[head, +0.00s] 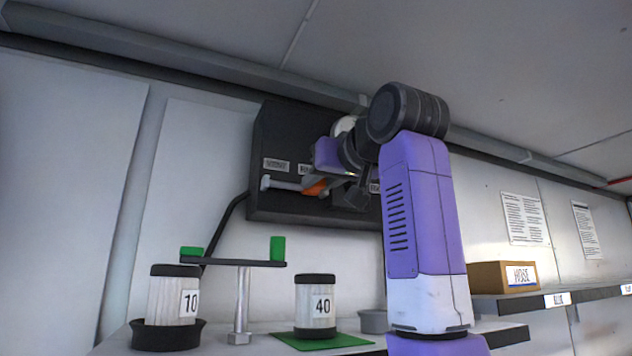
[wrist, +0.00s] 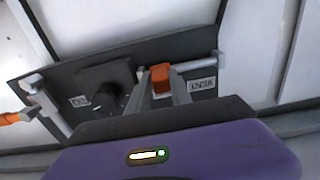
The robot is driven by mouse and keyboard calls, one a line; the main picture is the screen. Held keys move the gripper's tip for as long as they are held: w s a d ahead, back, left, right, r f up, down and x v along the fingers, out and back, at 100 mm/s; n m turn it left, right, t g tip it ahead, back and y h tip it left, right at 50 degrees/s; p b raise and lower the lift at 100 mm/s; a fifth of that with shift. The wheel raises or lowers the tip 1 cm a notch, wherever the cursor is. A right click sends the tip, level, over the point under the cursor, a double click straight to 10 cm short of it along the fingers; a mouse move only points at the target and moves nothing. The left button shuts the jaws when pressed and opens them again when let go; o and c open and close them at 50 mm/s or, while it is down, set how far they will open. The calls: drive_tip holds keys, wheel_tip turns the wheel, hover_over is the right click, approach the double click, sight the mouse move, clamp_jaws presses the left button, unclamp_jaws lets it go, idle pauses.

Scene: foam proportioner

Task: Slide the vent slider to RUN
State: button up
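The vent slider's orange handle (wrist: 161,78) stands out from a grey rail on the dark wall panel. In the head view the handle (head: 315,187) is partly hidden by my gripper. My gripper (wrist: 162,75) is at the handle, one grey finger on each side, and appears shut on it. In the wrist view the handle sits toward the left end of the rail (wrist: 197,64), away from the right end post. In the head view a label partly covered by my arm (head: 303,169) is above the handle; only its first letter, like an R, shows.
The dark panel (head: 262,140) also bears a black knob (wrist: 106,97). Another orange part (wrist: 10,118) shows at the wrist view's left edge. Below, in the head view, are canisters 10 (head: 172,300) and 40 (head: 315,305) and a balance beam (head: 235,263). A box (head: 502,276) stands right.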

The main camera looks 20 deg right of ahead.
drive_tip(key=shift+o, duration=1.4)
drive_tip(key=shift+d, duration=0.2)
drive_tip(key=shift+a, duration=0.1)
drive_tip(key=shift+s, duration=0.1)
drive_tip(key=shift+s, duration=0.25)
drive_tip(key=s+b, duration=0.3)
drive_tip(key=s, duration=0.4)
drive_tip(key=shift+s, duration=0.15)
